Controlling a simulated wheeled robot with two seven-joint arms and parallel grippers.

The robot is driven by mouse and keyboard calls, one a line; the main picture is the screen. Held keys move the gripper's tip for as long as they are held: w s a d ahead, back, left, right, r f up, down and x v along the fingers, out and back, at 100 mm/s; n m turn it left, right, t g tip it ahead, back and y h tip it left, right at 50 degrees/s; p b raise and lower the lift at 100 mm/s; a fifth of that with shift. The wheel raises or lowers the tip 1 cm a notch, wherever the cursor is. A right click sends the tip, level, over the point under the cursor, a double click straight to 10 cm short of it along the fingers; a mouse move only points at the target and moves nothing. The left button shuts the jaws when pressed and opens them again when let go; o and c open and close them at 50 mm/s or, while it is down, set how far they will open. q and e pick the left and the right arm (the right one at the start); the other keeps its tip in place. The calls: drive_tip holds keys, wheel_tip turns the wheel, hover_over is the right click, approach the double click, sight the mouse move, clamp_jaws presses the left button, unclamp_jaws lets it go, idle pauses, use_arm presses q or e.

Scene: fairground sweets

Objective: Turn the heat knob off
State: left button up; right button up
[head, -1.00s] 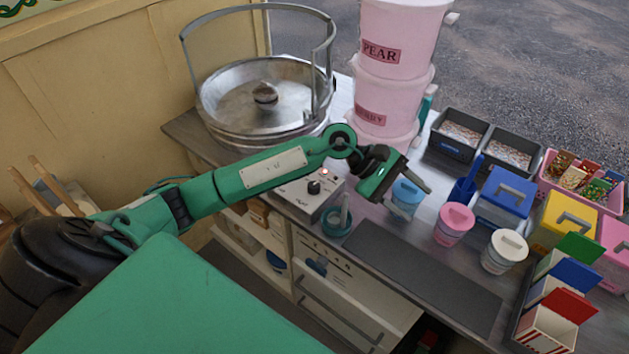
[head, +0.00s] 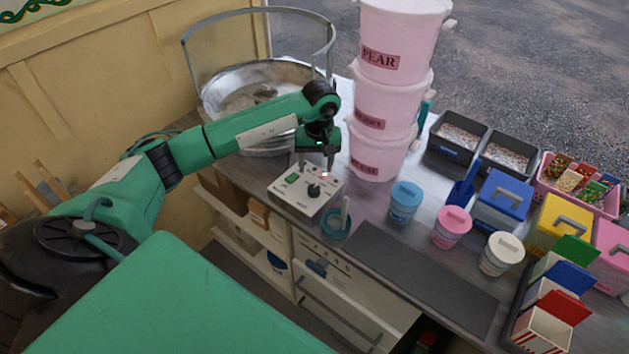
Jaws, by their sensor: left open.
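The control box (head: 290,207) is pale with a dark top knob, a green switch and a lit red lamp, on the counter beside the metal floss bowl. The black heat knob (head: 313,191) is on its top face, toward the right. My left gripper (head: 315,168) is open and points down just above and behind the knob, over the box. I cannot tell whether a fingertip touches the box. The red lamp (head: 326,175) glows near the fingers. My right gripper is out of view.
The metal bowl (head: 215,95) with its guard ring stands behind my left arm. Stacked pink tubs (head: 385,105) stand close to the right of the gripper. A teal cup (head: 335,226) sits at the box's front right. A dark mat (head: 420,275) lies clear in front.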

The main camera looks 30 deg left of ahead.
sight(314, 187)
use_arm(q)
wheel_tip(314, 187, down, 9)
drive_tip(key=shift+s+a+r+p, duration=0.15)
drive_tip(key=shift+r+p, duration=0.05)
drive_tip(key=shift+p, duration=1.05)
drive_tip(key=c, duration=1)
